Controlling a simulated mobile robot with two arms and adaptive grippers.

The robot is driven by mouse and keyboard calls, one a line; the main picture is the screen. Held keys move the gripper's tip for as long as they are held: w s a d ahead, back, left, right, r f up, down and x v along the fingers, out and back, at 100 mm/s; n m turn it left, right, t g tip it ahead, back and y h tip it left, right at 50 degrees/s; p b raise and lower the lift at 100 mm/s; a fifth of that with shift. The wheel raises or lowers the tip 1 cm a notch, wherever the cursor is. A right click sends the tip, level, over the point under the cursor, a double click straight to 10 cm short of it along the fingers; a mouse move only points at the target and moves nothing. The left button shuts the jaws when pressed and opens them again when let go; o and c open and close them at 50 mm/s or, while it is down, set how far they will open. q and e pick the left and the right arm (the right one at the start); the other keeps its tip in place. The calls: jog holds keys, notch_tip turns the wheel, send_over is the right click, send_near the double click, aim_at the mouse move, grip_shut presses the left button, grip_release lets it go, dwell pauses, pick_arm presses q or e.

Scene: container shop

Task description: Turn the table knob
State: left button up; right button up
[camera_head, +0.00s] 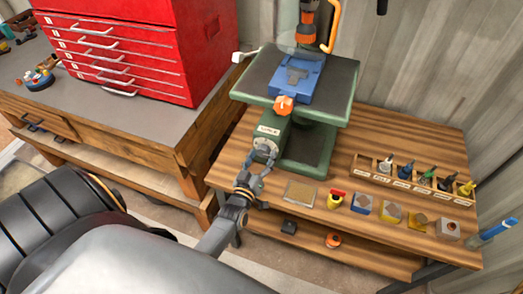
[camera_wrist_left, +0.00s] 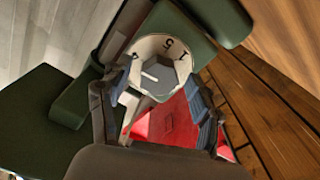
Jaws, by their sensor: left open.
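A grey knob on a pale numbered dial (camera_head: 265,146) is on the front of the green drill press (camera_head: 312,150). In the left wrist view the knob (camera_wrist_left: 158,74) shows close up, with the marks 5 and 1 on its dial. My left gripper (camera_head: 259,172) is open just in front of the dial. In the left wrist view its fingers stand on either side of the dial's lower part; I cannot tell whether they touch it. An orange knob (camera_head: 284,105) is higher up, at the front edge of the press's table. My right gripper is not in view.
A red tool chest (camera_head: 130,50) stands on a bench at the left. A blue vise (camera_head: 298,76) sits on the press table.

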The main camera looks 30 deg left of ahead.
pick_arm(q)
jog(key=v, duration=1.2)
jog(key=s+d+f+m+g+h+b, duration=0.1)
jog(key=s+d+f+m+g+h, duration=0.15)
jog(key=f, duration=0.65)
jog(key=s+d+f+m+g+h+b, duration=0.1)
jog(key=s+d+f+g, duration=0.25)
jog(key=f, duration=0.65)
jog(key=s+d+f+m+g+h+b, duration=0.15)
jog(key=s+f, duration=0.25)
jog(key=f, duration=0.5)
jog(key=s+a+f+m+g, duration=0.1)
jog(key=s+f+m+g, duration=0.1)
jog(key=s+f+g, duration=0.2)
jog(key=s+a+f+m+g+b, duration=0.1)
jog(key=s+f+g, duration=0.4)
jog(key=s+f, duration=0.6)
jog(key=s+m, duration=0.1)
jog(key=s, duration=0.6)
jog(key=shift+m+y, duration=0.3)
